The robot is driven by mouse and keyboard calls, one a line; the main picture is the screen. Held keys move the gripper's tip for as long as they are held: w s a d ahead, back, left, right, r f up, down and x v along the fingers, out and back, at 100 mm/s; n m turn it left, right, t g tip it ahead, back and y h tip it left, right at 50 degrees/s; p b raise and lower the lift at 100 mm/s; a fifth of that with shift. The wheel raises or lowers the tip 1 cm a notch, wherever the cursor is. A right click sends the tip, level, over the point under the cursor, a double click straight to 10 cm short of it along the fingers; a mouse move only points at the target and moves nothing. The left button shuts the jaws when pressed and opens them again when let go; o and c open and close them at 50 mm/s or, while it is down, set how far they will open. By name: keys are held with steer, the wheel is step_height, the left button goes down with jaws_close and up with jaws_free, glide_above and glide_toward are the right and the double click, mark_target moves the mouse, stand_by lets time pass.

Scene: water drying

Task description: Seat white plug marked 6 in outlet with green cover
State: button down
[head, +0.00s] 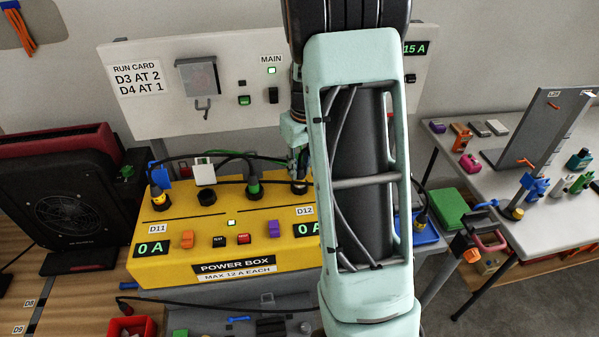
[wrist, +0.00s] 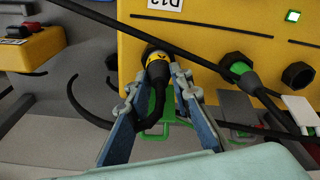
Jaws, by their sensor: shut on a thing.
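My gripper (wrist: 170,75) is shut on a black plug with a yellow band (wrist: 158,68) in the wrist view. The plug's front is at the dark outlet near the D12 label (wrist: 165,3); I cannot tell how deep it sits. A mark on the band is not readable, and no plainly white plug shows. Green outlined parts (wrist: 152,136) show behind the plug between the fingers; I cannot tell whether they are the cover. In the head view my gripper (head: 299,178) is at the back right of the yellow power box (head: 175,225), partly hidden by my arm.
A green-banded plug (wrist: 241,70) fills the neighbouring outlet. Beyond it an empty outlet (wrist: 298,75) has a raised white cover (head: 203,168). A blue cover (head: 157,171) stands at the far left outlet. Black cables cross close to my fingers. A panel (head: 150,80) stands behind.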

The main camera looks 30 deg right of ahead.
mark_target(302, 186)
steer(key=shift+f, duration=0.2)
steer(key=c, duration=1.7)
jaws_free()
steer(key=shift+c, duration=0.2)
step_height(302, 186, up, 12)
steer(key=s, duration=0.1)
steer(key=shift+s+r, duration=0.15)
steer(key=shift+s, duration=0.1)
